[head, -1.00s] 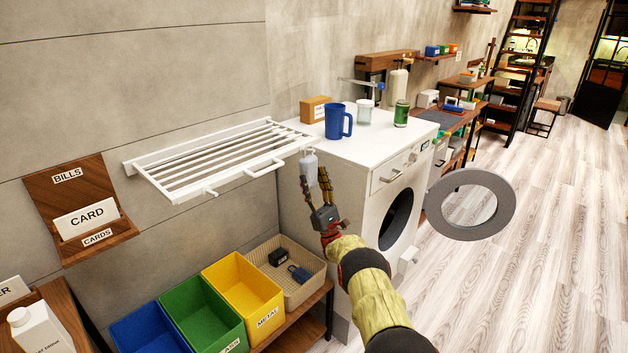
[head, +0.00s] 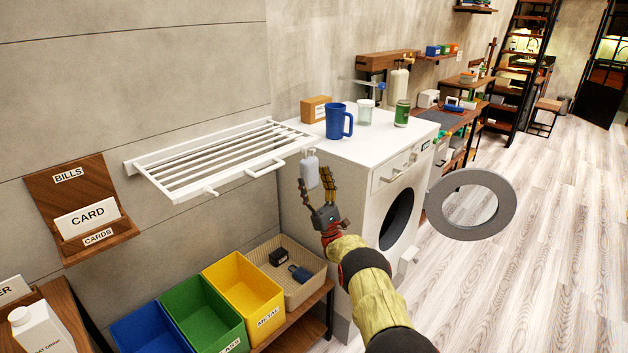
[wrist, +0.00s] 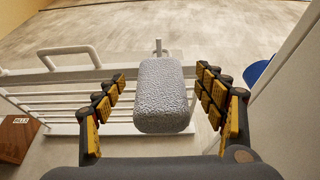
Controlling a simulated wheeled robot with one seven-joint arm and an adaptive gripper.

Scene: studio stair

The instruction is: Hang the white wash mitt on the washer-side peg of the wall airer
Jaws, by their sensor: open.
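The white wash mitt (head: 310,172) hangs upright at the right front end of the white wall airer (head: 178,196), beside the washer (head: 352,160). Its top is at the washer-side peg (wrist: 158,46), which shows just above the mitt (wrist: 162,98) in the wrist view. The loop on the peg is too small to make out clearly. My gripper (head: 314,181) is open just below and around the mitt. In the wrist view its fingers (wrist: 163,88) stand on both sides of the mitt, with a gap on each side.
The airer's other peg (head: 211,191) and a rail handle (head: 266,169) are to the left. Below are blue, green and yellow bins and a woven basket (head: 309,290). The washer's round door (head: 472,176) stands open to the right. A blue mug (head: 335,122) stands on the washer.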

